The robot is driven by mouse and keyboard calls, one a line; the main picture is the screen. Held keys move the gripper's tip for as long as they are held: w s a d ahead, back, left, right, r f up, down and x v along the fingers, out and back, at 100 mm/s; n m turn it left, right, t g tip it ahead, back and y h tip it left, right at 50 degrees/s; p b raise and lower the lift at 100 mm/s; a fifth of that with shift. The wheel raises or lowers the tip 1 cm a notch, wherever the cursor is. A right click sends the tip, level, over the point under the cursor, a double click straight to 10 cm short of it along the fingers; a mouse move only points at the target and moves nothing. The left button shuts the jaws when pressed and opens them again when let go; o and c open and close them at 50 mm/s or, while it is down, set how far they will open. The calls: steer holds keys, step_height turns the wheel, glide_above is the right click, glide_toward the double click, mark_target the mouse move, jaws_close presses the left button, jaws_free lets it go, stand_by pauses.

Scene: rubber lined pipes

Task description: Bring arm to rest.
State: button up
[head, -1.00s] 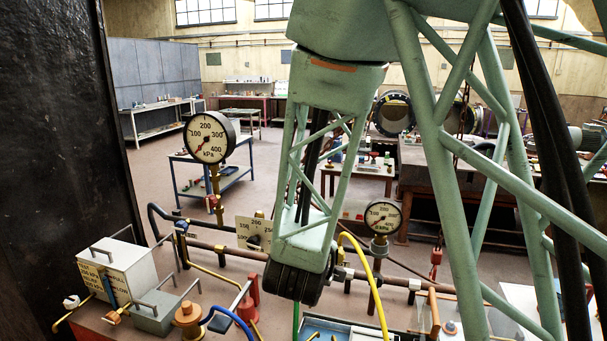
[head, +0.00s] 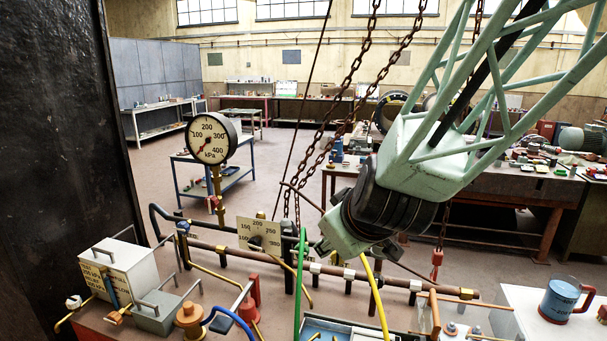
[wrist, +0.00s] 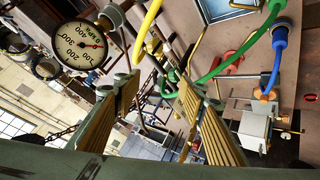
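My arm's wrist (head: 390,205) hangs right of centre in the head view, over the pipe run, angled down to the left. The pale green end piece (head: 342,232) shows there, but the fingers cannot be made out. In the wrist view my gripper (wrist: 153,82) has its two brass-padded fingers well apart, with nothing held between them. A green hose (wrist: 215,75) and pipework show behind and beyond the fingers.
A large kPa gauge (head: 210,138) stands at left. A round gauge (wrist: 82,44) shows beside the left finger in the wrist view. Chains (head: 345,95) hang behind my wrist. A yellow hose (head: 375,290) and green hose (head: 300,270) rise below it. A blue mug (head: 562,300) stands at right.

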steer(key=s+d+m+g+b, duration=0.2)
steer(key=s+d, duration=0.2)
steer(key=s, duration=0.8)
steer(key=s+d+m+g+h+b, duration=0.1)
steer(key=s+d, duration=0.4)
steer(key=s, duration=0.7)
steer(key=s+d+m+g+b, duration=0.2)
steer(key=s+d+m+b, duration=0.2)
steer(key=s, duration=0.8)
steer(key=shift+s+d+f+m+g, duration=0.3)
steer(key=shift+s+d+m, duration=0.05)
steer(key=shift+m, duration=0.05)
